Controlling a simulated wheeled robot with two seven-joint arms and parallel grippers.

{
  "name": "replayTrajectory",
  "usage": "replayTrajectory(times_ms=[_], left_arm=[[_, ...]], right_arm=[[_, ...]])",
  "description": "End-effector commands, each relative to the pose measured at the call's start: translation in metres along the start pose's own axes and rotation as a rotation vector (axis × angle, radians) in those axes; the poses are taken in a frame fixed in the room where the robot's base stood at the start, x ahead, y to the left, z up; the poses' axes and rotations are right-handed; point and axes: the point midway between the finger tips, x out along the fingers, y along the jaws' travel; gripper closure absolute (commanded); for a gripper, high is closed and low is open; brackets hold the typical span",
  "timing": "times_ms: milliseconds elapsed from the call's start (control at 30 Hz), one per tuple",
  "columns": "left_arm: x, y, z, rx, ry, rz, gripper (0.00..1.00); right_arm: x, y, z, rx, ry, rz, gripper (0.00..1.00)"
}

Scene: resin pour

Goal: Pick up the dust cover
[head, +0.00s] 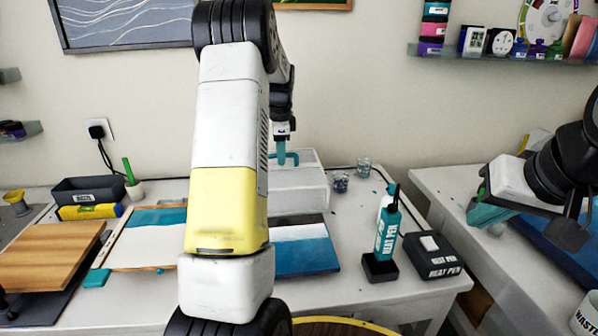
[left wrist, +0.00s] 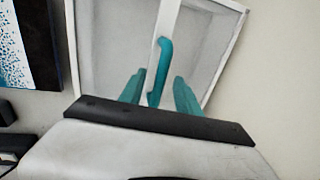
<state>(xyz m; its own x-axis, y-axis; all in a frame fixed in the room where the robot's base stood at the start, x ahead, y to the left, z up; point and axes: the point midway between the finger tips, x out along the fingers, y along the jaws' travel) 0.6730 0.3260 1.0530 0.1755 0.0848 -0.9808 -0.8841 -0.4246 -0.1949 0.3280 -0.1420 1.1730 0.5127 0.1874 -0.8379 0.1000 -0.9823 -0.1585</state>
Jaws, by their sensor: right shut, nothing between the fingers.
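The dust cover (head: 305,194) is a pale, see-through box with a teal handle on top. It stands at the back of the white table, partly hidden behind my left arm. My left gripper (head: 281,150) points down over the handle. In the left wrist view, the teal handle (left wrist: 163,55) lies between the two spread teal fingers of the left gripper (left wrist: 158,92), with gaps visible on both sides. The cover's panel (left wrist: 205,42) spreads behind them. My right gripper (head: 487,213) is at the right side, shut and empty, away from the cover.
Two small jars (head: 341,182) stand right of the cover. Painted panels (head: 305,247) and a wooden board (head: 50,257) lie in front and left. A wall shelf (head: 500,55) hangs upper right.

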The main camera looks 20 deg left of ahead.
Motion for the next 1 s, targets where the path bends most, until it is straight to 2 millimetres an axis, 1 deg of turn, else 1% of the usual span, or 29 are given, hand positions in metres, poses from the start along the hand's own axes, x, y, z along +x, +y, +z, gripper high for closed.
replayTrajectory(times_ms=[33,133,367,400,600,1000], left_arm=[[0.008,0.001,-0.001,0.001,-0.001,0.003,0.61],[0.016,0.0,-0.001,0.001,0.0,0.001,0.61],[0.018,0.0,-0.001,0.001,0.0,0.0,0.61],[0.018,0.0,-0.001,0.001,0.001,0.0,0.63],[0.018,0.0,-0.001,0.001,0.001,0.0,1.0],[0.017,0.0,-0.001,0.001,0.001,0.0,1.0]], right_arm=[[0.0,0.0,0.0,0.0,0.0,0.0,1.0],[0.0,0.0,0.0,0.0,0.0,0.0,1.0],[0.0,0.0,0.0,0.0,0.0,0.0,1.0],[0.0,0.0,0.0,0.0,0.0,0.0,1.0],[0.0,0.0,0.0,0.0,0.0,0.0,1.0],[0.0,0.0,0.0,0.0,0.0,0.0,1.0]])
